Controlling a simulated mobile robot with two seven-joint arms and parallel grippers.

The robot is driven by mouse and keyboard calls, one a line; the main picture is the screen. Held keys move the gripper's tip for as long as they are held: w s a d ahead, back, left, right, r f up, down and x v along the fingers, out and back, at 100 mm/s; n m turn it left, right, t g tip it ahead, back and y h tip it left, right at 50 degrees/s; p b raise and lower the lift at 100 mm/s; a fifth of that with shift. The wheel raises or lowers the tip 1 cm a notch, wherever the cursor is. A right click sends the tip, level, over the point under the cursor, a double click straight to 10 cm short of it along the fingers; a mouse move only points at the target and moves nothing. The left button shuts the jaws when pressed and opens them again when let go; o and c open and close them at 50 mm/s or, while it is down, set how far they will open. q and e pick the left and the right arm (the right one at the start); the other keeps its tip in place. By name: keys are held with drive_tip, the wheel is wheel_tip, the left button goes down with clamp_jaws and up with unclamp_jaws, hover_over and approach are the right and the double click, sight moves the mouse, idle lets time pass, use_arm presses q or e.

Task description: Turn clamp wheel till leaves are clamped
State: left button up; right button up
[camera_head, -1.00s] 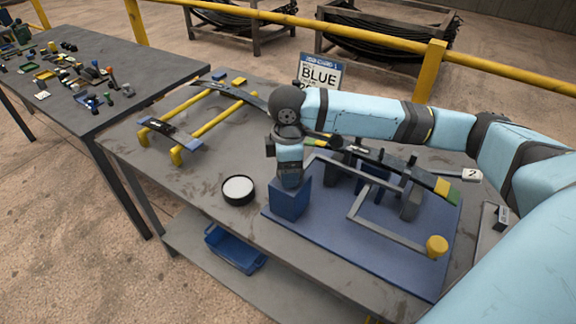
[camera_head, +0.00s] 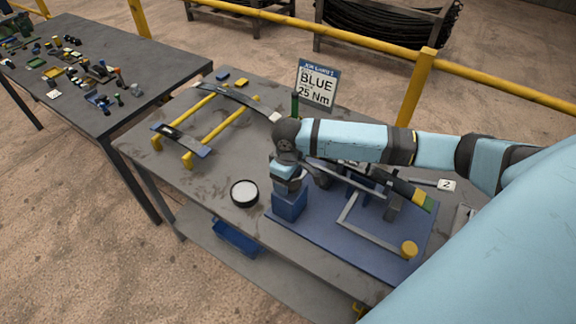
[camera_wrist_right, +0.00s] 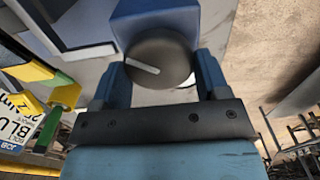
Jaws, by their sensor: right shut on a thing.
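The clamp wheel (camera_wrist_right: 158,62) is a dark round knob with a white line on its face, in front of a blue block. My right gripper (camera_wrist_right: 160,78) has its two blue fingers shut on the wheel, one on each side. In the head view my right gripper (camera_head: 288,182) is at the blue clamp block (camera_head: 290,206), where the wheel is hidden. The leaves (camera_head: 408,189), dark with a yellow and green end, lie in the fixture on the blue base plate (camera_head: 335,240). My arm partly covers them, and I cannot tell how tightly they are held. My left gripper is out of view.
A yellow rack (camera_head: 200,125) holds curved leaves. A sign (camera_head: 316,84) reads BLUE 25 Nm.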

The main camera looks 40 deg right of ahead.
drive_tip(key=shift+r+m+p, duration=0.1)
drive_tip(key=shift+m+p, duration=0.4)
drive_tip(key=shift+p, duration=0.15)
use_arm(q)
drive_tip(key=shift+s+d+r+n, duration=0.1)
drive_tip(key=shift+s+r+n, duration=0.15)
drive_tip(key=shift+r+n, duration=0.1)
use_arm(e)
drive_tip(key=o, duration=0.9)
drive_tip(key=shift+w, duration=0.1)
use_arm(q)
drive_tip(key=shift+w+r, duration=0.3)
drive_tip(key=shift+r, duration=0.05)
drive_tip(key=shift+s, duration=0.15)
